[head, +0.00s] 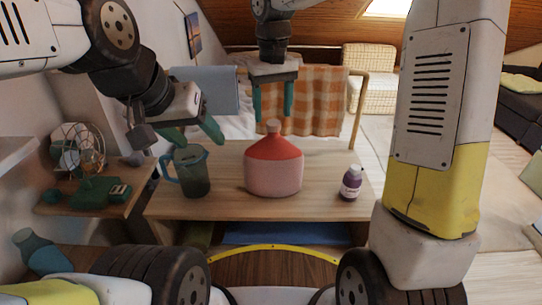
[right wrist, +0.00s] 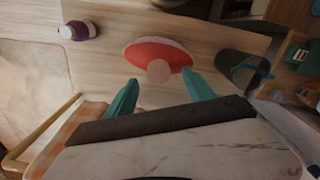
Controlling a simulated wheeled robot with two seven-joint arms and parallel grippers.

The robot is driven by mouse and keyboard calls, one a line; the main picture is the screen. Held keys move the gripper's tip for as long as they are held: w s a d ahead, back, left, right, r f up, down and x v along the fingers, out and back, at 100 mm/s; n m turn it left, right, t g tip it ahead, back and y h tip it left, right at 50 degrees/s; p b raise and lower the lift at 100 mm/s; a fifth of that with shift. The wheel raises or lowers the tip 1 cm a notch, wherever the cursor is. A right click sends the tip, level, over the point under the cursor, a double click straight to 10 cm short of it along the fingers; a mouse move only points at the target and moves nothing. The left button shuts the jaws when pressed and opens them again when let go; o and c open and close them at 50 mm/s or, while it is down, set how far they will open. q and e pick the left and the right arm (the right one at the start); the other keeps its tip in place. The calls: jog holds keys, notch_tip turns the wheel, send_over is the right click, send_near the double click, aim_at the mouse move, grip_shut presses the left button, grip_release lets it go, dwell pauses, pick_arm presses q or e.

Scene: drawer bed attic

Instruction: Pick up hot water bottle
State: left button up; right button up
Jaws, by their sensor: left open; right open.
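The hot water bottle (head: 273,172), pink below and red on top with a short pale neck, stands upright on the wooden table. The right wrist view shows its red top and round cap (right wrist: 158,54) from above, beyond and roughly between my fingertips. My right gripper (head: 273,112) is open and empty, pointing down above and behind the bottle, apart from it. Its teal fingers (right wrist: 160,92) also show in the right wrist view. My left gripper (head: 194,135) is open and empty, left of the bottle and above a dark jug (head: 191,172).
The jug stands left of the bottle, and a small purple bottle (head: 351,183) stands to its right. A side shelf at left holds a fan (head: 80,148) and a green device (head: 88,191). A rail with a checkered orange cloth (head: 312,98) is behind. Bare tabletop (head: 225,198) surrounds the bottle.

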aim_at(273, 122)
notch_tip(273, 122, down, 6)
jog(key=shift+s+d+r, duration=0.1)
jog(key=shift+r, duration=0.15)
grip_shut()
